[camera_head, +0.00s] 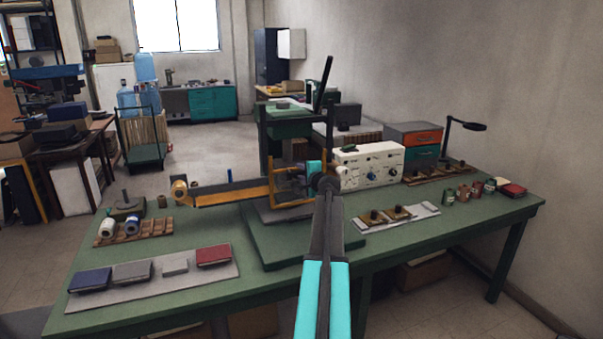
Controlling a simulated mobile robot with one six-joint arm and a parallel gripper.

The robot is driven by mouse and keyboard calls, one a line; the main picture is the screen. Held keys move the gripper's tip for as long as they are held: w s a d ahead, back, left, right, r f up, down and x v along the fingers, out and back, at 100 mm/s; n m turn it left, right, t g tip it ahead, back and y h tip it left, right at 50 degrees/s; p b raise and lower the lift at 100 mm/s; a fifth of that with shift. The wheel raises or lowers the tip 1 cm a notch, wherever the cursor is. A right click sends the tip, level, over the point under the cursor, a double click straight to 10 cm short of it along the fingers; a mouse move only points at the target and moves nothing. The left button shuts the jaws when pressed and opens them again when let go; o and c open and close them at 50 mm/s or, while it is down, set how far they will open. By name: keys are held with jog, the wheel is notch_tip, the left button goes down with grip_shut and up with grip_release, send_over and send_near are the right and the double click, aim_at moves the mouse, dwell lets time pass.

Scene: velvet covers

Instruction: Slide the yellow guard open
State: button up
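The yellow guard (275,188) is a thin open frame at the front of the green press (287,129), above the press's base plate. My arm reaches up from the bottom centre, and its dark wrist and cyan gripper (313,168) are at the guard's right side. The gripper overlaps the guard's right edge in this view. I cannot tell whether it touches the guard. The fingertips are small and partly hidden, so their opening is unclear.
A yellow-orange strip (228,196) runs left from the press to a roll (180,190). A white control box (368,166) stands close on the right. Books lie on a grey mat (140,287) at front left. The press's black lever (323,82) rises above.

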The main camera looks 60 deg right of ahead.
jog(key=shift+c, duration=0.2)
grip_shut()
jog(key=shift+r, duration=0.15)
notch_tip(320, 180, up, 18)
jog(key=p, duration=0.6)
jog(key=shift+o, duration=0.2)
grip_release()
jog(key=shift+s, duration=0.1)
